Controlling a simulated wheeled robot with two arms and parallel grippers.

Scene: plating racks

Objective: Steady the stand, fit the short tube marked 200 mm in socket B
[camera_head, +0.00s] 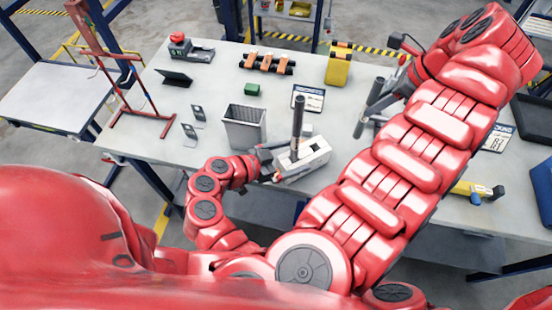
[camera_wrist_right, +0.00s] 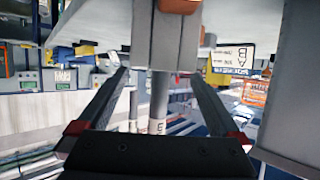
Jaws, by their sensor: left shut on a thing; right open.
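The stand (camera_head: 302,160) is a pale block on the table, with a dark tube (camera_head: 298,122) upright in it.
A grey bin (camera_head: 244,130) stands left of the stand. A yellow box (camera_head: 339,66), a green block (camera_head: 252,90) and a red frame (camera_head: 130,95) stand farther off.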

